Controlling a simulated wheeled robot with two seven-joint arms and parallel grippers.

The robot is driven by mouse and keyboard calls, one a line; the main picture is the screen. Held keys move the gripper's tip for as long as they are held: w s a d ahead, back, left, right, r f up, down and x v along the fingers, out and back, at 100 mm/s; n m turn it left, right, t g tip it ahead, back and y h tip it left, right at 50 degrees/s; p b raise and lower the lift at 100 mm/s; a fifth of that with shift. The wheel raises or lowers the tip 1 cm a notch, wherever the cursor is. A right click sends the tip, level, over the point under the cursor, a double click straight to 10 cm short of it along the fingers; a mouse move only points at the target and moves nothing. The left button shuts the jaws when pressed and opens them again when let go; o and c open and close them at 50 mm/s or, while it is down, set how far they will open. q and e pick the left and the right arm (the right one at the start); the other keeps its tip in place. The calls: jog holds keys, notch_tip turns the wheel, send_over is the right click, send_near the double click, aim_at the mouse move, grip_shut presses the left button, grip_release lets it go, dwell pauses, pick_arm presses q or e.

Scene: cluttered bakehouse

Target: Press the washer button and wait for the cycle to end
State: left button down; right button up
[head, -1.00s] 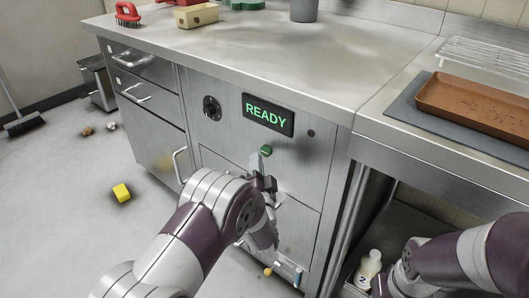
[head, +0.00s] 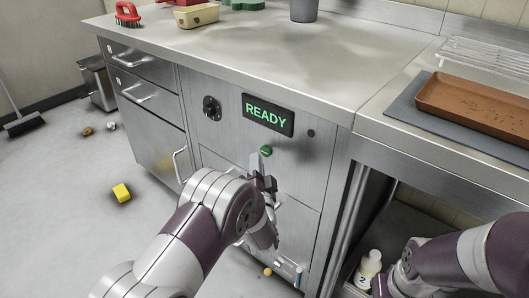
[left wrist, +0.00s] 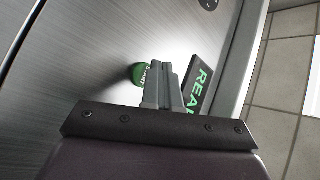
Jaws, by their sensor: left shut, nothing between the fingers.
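The washer's steel front (head: 235,140) is set under the counter. Its dark display (head: 268,114) reads READY in green letters; the display also shows in the left wrist view (left wrist: 200,88). The round green button (head: 265,151) sits below the display, and in the left wrist view the button (left wrist: 138,74) has lettering too small to read fully. My left gripper (head: 262,158) is shut and empty, its fingertips right by the button. Whether they touch it I cannot tell. In the left wrist view the shut fingers (left wrist: 168,82) lie between button and display. My right gripper is out of view.
A dark round knob (head: 212,108) is left of the display. A brown tray (head: 475,108) lies at right.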

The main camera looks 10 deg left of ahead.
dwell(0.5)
pick_arm(q)
jog(key=shift+w+d, duration=0.2)
jog(key=shift+w, duration=0.15)
jog(key=shift+w+d, duration=0.2)
jog(key=shift+w, duration=0.15)
dwell(0.6)
jog(key=shift+s, duration=0.1)
jog(key=shift+s+a, duration=0.4)
jog(key=shift+s, duration=0.2)
jog(key=shift+p, duration=0.35)
